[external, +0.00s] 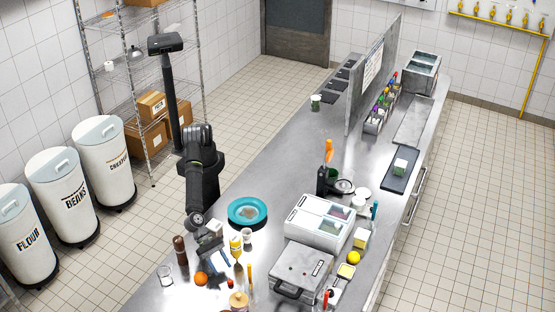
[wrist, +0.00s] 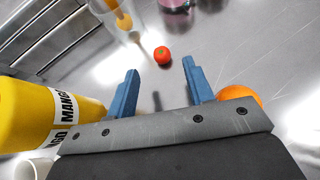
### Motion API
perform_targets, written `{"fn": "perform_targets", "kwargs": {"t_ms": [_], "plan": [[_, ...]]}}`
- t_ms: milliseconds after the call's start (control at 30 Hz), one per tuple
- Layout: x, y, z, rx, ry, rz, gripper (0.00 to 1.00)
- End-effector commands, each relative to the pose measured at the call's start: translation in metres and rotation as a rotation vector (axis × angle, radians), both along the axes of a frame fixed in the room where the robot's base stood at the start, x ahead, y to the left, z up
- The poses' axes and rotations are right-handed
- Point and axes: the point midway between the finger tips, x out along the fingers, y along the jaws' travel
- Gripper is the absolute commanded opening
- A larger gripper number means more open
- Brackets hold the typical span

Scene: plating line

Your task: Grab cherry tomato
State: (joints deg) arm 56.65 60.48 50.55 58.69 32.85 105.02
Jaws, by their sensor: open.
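The cherry tomato (wrist: 162,53) is a small red ball with a green mark on top. It lies on the steel counter in the wrist view, just beyond my fingertips and roughly centred between them. In the external view it is a tiny red spot (external: 230,284) in front of my gripper (external: 219,265). My gripper's blue fingers (wrist: 159,70) are apart with nothing between them. The tomato is not touched by either finger.
A yellow mango bottle (wrist: 45,118) stands close on the left of the wrist view. An orange (wrist: 239,95) sits close behind the right finger. A clear container with something orange-yellow (wrist: 123,20) stands beyond the tomato.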

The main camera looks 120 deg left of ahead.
Motion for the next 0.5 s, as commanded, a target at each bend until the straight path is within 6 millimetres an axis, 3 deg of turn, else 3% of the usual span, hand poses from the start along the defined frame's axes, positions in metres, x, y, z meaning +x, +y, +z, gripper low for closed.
{"fn": "perform_targets", "kwargs": {"t_ms": [267, 500], "plan": [[0.012, -0.006, -0.010, 0.000, 0.001, 0.001, 0.48], [0.035, -0.016, -0.027, 0.000, 0.000, 0.001, 0.48]]}}
